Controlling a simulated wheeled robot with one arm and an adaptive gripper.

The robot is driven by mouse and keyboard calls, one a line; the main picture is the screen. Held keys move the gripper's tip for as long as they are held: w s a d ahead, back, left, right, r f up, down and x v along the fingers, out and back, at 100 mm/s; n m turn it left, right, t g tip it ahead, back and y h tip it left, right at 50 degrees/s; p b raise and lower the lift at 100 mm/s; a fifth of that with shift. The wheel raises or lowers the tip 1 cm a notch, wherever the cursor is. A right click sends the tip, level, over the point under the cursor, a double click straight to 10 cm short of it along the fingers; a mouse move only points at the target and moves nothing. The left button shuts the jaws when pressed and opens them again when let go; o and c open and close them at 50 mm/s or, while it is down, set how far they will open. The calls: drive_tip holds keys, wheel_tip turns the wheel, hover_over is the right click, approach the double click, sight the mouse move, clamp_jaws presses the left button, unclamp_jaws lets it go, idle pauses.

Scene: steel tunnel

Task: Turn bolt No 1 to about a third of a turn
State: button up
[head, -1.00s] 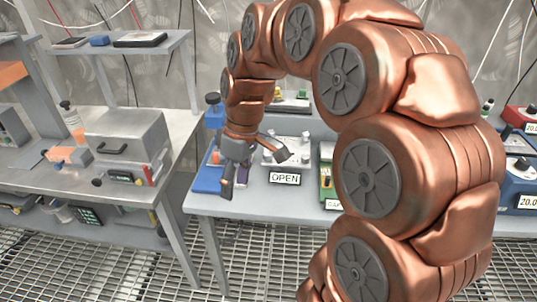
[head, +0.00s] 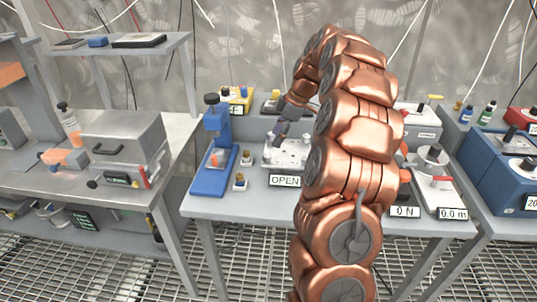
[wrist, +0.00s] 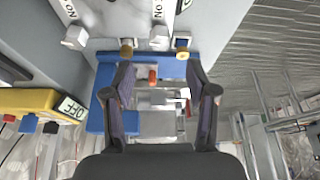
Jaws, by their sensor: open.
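A pale grey block (head: 291,150) with light knobs or bolts on top stands on the middle table behind the OPEN sign (head: 285,181). In the wrist view, two silver bolt heads, one left (wrist: 75,37) and one right (wrist: 159,37), sit at the top edge beside white labels. The labels read "No" and their numbers are cut off, so I cannot tell which is No 1. My gripper (wrist: 161,88) is open and empty, its two dark fingers apart. In the head view it is by the block (head: 279,130), partly seen, and my arm hides the block's right side.
A blue stand (head: 210,180) and two small brass-topped pieces (head: 247,158) are left of the block. A yellow box (head: 238,103) is behind, reading OFF in the wrist view. A 0 N display (head: 404,212) and blue units (head: 500,170) are right.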

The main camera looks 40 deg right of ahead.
sight(267, 155)
drive_tip(key=shift+p+x, duration=0.85)
drive_tip(key=shift+x, duration=3)
drive_tip(key=shift+c, duration=0.2)
clamp_jaws()
